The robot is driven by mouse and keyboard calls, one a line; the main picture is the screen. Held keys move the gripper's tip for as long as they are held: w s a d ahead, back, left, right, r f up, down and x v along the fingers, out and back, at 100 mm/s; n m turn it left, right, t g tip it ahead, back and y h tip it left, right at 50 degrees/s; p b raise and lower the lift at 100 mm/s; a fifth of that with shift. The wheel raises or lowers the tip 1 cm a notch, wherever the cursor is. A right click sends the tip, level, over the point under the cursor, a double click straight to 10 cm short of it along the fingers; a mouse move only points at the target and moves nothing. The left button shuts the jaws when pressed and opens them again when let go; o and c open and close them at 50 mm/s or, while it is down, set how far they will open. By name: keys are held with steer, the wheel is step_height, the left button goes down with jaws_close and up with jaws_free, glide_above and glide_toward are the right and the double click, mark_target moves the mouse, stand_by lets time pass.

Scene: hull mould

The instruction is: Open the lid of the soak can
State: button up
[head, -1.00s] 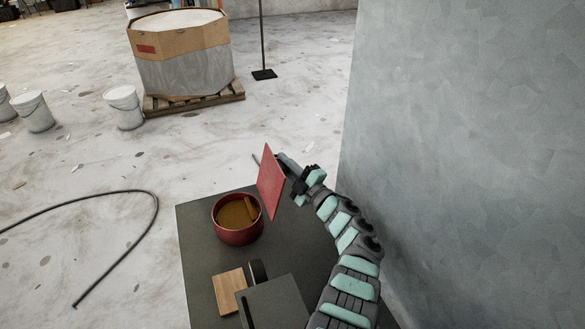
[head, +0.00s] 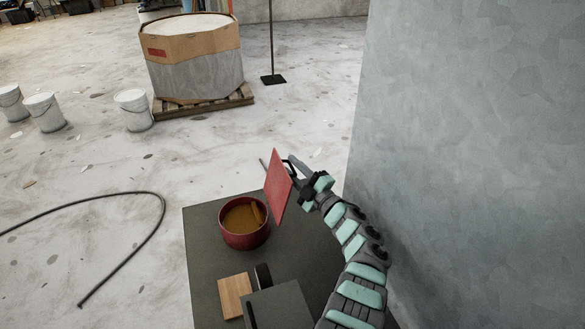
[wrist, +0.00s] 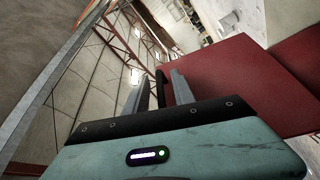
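The soak can (head: 243,240) is a round dark-red can on the dark table, uncovered, with brown liquid and a brownish piece at the inner right side. Its flat square red lid (head: 278,190) stands nearly upright at the can's right side, and it fills the right of the wrist view (wrist: 235,85). My gripper (head: 295,165) is at the lid's right face, near its upper part, by a dark handle. In the wrist view its two grey fingers (wrist: 157,92) stand apart with a dark bar between them; a firm grip on it does not show.
The dark table (head: 215,265) also bears a wooden block (head: 235,296) and a grey box (head: 280,308) near the front. A large grey wall (head: 470,150) rises close to my arm on the right. White buckets (head: 133,112) and a black hose (head: 125,194) lie on the floor left.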

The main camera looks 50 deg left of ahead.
steer(key=d+f+p, duration=0.2)
steer(key=d+p, duration=0.3)
steer(key=d, duration=0.5)
steer(key=shift+s+d, duration=0.25)
steer(key=shift+s, duration=0.05)
steer(key=shift+r, duration=0.1)
